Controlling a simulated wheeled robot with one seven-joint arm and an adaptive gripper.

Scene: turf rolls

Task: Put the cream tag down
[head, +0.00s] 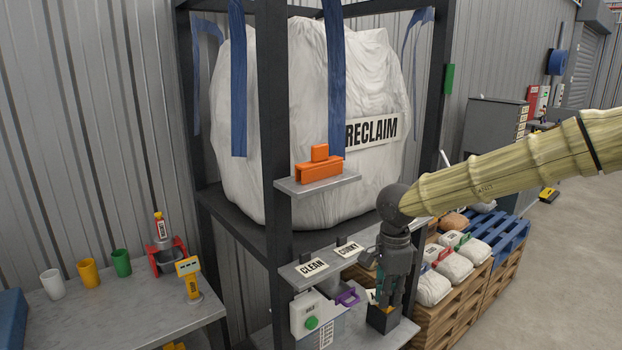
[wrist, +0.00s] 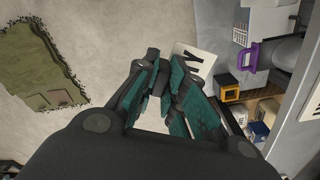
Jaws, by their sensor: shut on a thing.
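The cream tag (wrist: 192,62) shows in the wrist view just past my fingertips, with dark letters on it, partly covered by the fingers. My gripper (wrist: 163,66) is shut on it by one edge. In the head view my gripper (head: 383,298) points down at the right end of the lower shelves. A small pale patch by the fingers there may be the tag, mostly hidden. Two other cream tags, one reading CLEAN (head: 312,266) and a second one (head: 347,249), stand on the grey shelf left of my gripper.
A white box with a green button (head: 308,315) and a purple-handled item (head: 348,297) stand on the lower shelf. Pallets with white sacks (head: 455,268) lie right of my gripper. An orange block (head: 319,170) sits on a small upper shelf. Open floor lies at the right.

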